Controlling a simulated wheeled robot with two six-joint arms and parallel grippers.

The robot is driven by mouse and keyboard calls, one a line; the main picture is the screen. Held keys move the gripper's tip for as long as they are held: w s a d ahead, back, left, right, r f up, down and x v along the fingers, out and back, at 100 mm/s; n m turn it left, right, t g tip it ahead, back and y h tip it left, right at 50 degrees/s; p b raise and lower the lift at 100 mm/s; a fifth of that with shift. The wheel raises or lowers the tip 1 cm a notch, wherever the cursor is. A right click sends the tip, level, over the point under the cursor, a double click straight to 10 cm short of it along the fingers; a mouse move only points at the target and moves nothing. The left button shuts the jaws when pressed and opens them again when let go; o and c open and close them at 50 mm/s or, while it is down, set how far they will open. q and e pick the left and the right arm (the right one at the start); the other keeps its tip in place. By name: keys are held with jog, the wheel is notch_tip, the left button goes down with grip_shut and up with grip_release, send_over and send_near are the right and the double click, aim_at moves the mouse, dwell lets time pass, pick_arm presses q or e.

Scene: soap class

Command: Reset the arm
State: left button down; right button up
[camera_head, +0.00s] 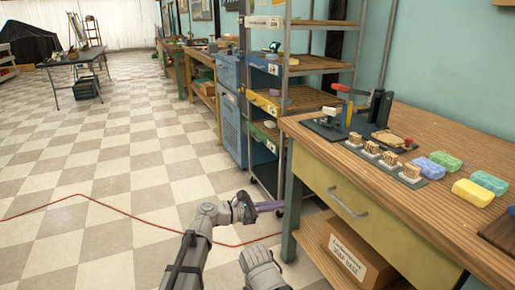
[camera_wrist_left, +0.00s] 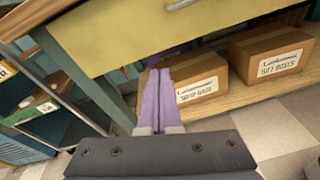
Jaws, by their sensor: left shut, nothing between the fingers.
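My left arm comes in at the bottom middle of the head view. My left gripper (camera_head: 270,206) points right, with its purple fingers together and nothing between them. It is in front of the workbench (camera_head: 355,150), below the level of its top and beside its near left leg. In the left wrist view the purple fingers (camera_wrist_left: 166,92) lie side by side, pointing toward the bench's lower shelf (camera_wrist_left: 225,98). Another grey part of my own body shows at the bottom edge of the head view. My right gripper is not in view.
Yellow soap (camera_head: 474,193), green soap (camera_head: 489,182) and blue soap (camera_head: 429,168) lie on the bench near several stamps (camera_head: 391,158). Cardboard boxes (camera_wrist_left: 200,82) sit on the lower shelf. A metal rack (camera_head: 305,64) stands behind. A red cable (camera_head: 120,205) crosses the otherwise open floor.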

pick_arm(q)
jog(key=s+a+f+m+g+y, duration=0.3)
jog(key=s+a+f+m+y, duration=0.55)
jog(key=a+f+m, duration=0.4)
jog(key=s+a+f+m+g+y, duration=0.1)
jog(key=s+a+f+m+y, duration=0.2)
jog(key=s+a, duration=0.35)
jog(key=s+a+f+m+y, duration=0.3)
jog(key=a+y, duration=0.1)
jog(key=a, duration=0.6)
jog(key=s+d+r+m+g+y+p, duration=0.1)
jog(key=s+d+r+m, duration=0.15)
jog(key=d, duration=0.35)
jog(key=s+d+r+m+p, duration=0.1)
jog(key=s+d+m+p, duration=0.15)
jog(key=d, duration=0.25)
notch_tip(320, 180, up, 37)
jog(key=n+p, duration=0.1)
jog(key=p, duration=3.5)
jog(key=shift+s+f, duration=0.15)
jog(key=shift+f, duration=0.05)
jog(key=shift+d, duration=0.1)
